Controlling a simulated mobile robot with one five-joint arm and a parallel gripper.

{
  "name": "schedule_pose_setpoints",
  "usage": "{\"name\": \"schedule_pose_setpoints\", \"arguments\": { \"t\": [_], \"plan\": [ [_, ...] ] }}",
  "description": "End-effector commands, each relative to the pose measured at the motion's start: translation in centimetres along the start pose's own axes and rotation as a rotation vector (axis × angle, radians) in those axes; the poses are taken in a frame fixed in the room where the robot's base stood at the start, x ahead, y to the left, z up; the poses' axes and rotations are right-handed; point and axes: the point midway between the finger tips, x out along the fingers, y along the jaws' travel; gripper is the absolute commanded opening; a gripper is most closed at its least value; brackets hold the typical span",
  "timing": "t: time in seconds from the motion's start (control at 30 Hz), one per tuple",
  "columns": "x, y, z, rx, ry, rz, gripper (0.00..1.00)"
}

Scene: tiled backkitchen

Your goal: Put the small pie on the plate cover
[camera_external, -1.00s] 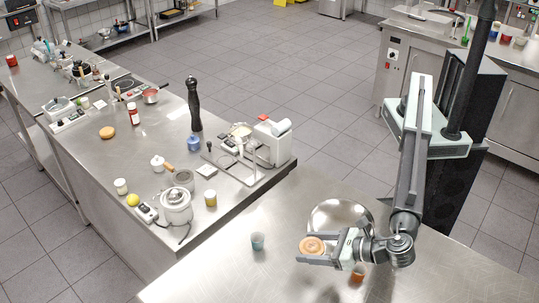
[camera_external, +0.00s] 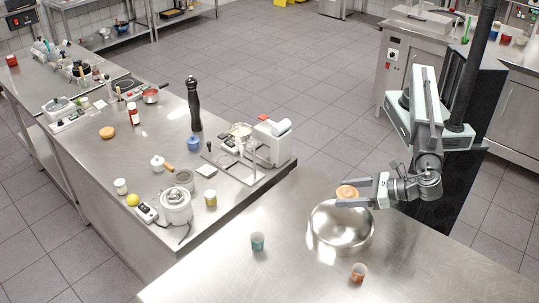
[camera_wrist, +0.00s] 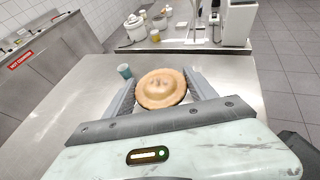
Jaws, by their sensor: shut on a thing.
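The small pie (camera_external: 347,193), round with a golden-brown crust, is between the fingers of my gripper (camera_external: 352,198). In the wrist view the pie (camera_wrist: 161,89) sits level between the two grey fingers (camera_wrist: 162,95). The plate cover (camera_external: 341,237) is a shiny round metal piece on the steel table and looks like an open bowl. In the external view my gripper and the pie overlap its far rim and appear held above it. The plate cover cannot be made out in the wrist view.
A blue-grey cup (camera_external: 257,241) stands left of the plate cover, and an orange cup (camera_external: 358,272) stands in front of it. The cluttered counter (camera_external: 150,215) adjoins at the left. The steel table's front (camera_external: 290,285) is clear.

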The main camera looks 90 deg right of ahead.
Motion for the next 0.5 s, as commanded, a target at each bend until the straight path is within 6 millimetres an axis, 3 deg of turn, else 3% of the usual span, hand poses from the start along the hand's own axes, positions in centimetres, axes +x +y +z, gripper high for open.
{"name": "schedule_pose_setpoints", "arguments": {
  "t": [0.23, 0.4, 0.5],
  "plan": [
    [1.7, 0.0, -3.9, 0.0, 0.0, -0.001, 0.55],
    [1.7, 0.0, -4.0, 0.0, 0.0, -0.001, 0.55],
    [2.2, 0.0, -5.2, 0.0, 0.0, -0.001, 0.55]
  ]
}}
